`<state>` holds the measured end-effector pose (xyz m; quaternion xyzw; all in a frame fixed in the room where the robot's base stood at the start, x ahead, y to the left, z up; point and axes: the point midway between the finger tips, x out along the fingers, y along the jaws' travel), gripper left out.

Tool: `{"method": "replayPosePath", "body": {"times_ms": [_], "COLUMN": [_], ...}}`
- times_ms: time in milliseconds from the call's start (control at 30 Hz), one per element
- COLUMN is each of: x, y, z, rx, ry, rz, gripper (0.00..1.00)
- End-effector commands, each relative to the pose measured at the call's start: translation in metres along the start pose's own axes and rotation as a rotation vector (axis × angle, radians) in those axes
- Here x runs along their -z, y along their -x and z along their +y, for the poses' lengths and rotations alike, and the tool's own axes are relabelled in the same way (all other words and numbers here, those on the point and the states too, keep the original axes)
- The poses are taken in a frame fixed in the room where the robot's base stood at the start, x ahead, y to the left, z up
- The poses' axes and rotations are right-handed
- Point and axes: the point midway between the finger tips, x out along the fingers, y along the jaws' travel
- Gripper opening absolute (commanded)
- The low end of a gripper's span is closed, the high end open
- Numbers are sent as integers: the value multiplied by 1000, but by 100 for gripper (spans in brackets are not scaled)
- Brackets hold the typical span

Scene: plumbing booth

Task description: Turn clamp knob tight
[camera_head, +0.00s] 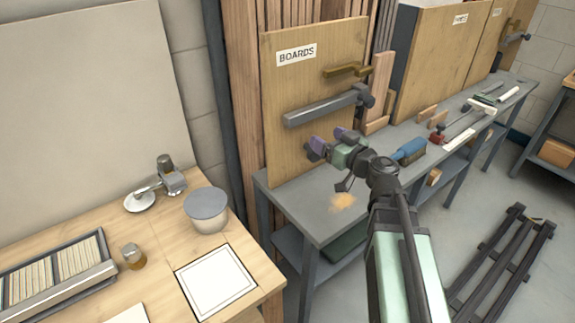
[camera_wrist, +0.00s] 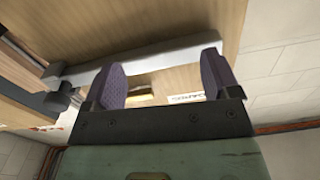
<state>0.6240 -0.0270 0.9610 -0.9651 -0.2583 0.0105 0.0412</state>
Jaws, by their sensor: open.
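A grey clamp bar (camera_head: 325,106) lies across the wooden panel labelled BOARDS (camera_head: 283,78). A dark knob (camera_head: 368,96) sits at its right end. In the wrist view the bar (camera_wrist: 150,60) runs across beyond my fingers, and the dark knob (camera_wrist: 62,98) is at the left, outside the jaws. My gripper (camera_head: 330,141) is in front of the panel, below the bar in the head view. Its two purple-padded fingers, also in the wrist view (camera_wrist: 163,82), are apart with nothing held between them. Contact with the bar cannot be told.
A brass-coloured handle (camera_head: 346,70) is above the bar. The grey bench (camera_head: 310,205) holds a blue tool (camera_head: 409,150) and a red-ended bar tool (camera_head: 438,133). A wooden table (camera_head: 165,285) with a bucket (camera_head: 207,210) is at left. A dark rack (camera_head: 500,255) lies on the floor.

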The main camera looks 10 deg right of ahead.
Motion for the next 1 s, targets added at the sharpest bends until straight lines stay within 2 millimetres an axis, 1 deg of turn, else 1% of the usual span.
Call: {"method": "replayPosePath", "body": {"times_ms": [100, 200, 267, 333, 467, 600, 667, 700, 800, 900, 1000], "x": [1, 0, -5, -14, -45, -83, -99, -83, -80, -80, -80], "y": [0, 0, 0, 0, 0, 0, 0, -17, -44, -62, -72], "z": [3, 3, 3, 4, 6, 9, 11, 11, 11, 11, 10], "rx": [-17, -15, -15, -14, -13, -13, -13, -9, -8, -9, -11], "ry": [79, 91, 90, 89, 89, 88, 88, 88, 88, 88, 88], "rz": [2, 1, 1, 1, 0, 0, 0, 0, 0, 0, 0], "gripper": [82, 82, 82, 82, 82, 82, 82, 82, 82, 82, 82]}}
